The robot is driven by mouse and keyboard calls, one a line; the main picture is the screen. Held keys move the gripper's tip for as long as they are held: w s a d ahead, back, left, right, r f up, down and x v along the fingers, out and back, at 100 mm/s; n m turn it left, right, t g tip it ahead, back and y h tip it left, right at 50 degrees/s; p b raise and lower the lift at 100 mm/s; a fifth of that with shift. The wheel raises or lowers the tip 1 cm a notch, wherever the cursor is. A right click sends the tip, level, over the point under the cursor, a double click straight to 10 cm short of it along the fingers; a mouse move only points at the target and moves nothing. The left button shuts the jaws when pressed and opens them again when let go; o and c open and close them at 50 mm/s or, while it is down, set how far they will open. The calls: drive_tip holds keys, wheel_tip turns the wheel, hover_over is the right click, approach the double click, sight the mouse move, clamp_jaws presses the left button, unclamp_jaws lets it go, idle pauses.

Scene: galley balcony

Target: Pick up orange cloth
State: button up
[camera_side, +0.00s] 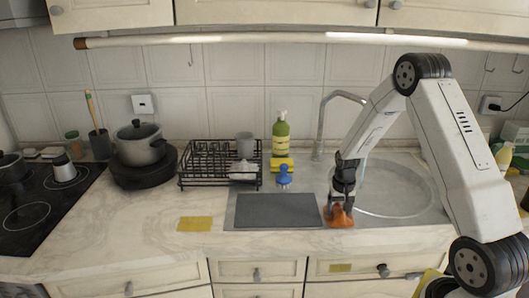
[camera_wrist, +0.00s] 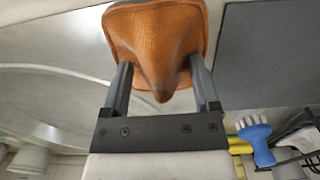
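The orange cloth (camera_side: 338,217) lies crumpled on the strip beside the sink, at the right end of the dark grey board. In the wrist view the cloth (camera_wrist: 185,40) fills the top middle, and a raised fold points toward my palm. My gripper (camera_side: 341,202) points down just over the cloth. In the wrist view my gripper (camera_wrist: 162,68) has its two fingers wide apart, one on each side of the fold. The fingers look open, with gaps beside the fold's lower tip. Whether the fingertips touch the cloth is hidden.
The dark board (camera_side: 277,211) lies left of the cloth, and the sink basin (camera_side: 400,190) lies right and behind. A blue brush (camera_side: 284,176), green bottle (camera_side: 280,138) and dish rack (camera_side: 205,178) stand behind. A yellow cloth (camera_side: 195,224) lies on the clear counter at left.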

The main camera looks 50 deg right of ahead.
clamp_jaws()
drive_tip(key=shift+r, duration=0.15)
drive_tip(key=shift+r, duration=0.85)
drive_tip(key=s+a+r, duration=0.6)
drive_tip(key=s+r, duration=0.5)
drive_tip(key=s, duration=0.1)
drive_tip(key=shift+s, duration=0.3)
